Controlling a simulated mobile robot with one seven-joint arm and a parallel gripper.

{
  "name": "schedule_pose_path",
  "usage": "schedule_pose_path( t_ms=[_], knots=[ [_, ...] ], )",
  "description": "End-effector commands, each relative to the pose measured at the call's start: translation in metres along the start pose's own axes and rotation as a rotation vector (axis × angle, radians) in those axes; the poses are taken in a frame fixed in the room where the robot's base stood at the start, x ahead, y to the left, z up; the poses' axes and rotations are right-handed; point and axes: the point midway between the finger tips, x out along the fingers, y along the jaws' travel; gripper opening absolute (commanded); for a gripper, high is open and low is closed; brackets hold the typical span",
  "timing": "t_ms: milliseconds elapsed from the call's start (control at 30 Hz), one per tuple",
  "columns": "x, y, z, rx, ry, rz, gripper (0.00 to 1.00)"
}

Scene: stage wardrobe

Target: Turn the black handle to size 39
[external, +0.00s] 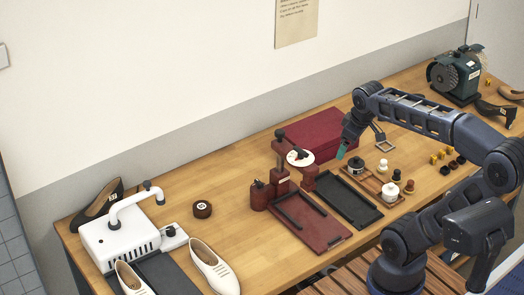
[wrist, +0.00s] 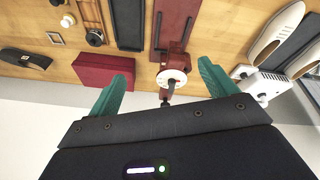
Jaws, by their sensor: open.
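The dark red shoe stretcher (external: 283,178) stands at the middle of the bench, with a white round dial (external: 300,158) at its top. A small black handle (external: 301,154) appears to lie across the dial; the size marks are too small to read. In the wrist view the white dial (wrist: 171,78) shows between the two teal fingers. My gripper (external: 343,150) is open and empty, to the right of the dial and apart from it. It also shows in the wrist view (wrist: 161,77).
A dark red box (external: 318,132) stands behind the stretcher. Right of it are a black tray (external: 347,203) and a wooden rack (external: 372,182) of small bottles. A white machine (external: 118,240) and pale shoes (external: 212,265) are at left.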

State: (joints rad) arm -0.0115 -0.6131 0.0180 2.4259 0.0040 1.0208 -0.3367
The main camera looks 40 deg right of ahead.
Motion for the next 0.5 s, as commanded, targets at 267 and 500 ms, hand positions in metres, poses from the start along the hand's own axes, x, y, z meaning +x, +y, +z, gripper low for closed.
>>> schedule_pose_path(
  t_ms=[267, 500],
  knots=[
    [0.004, 0.008, -0.068, -0.461, -0.102, -0.070, 0.85],
    [0.019, 0.011, -0.124, -0.856, -0.162, -0.165, 0.85]
  ],
)
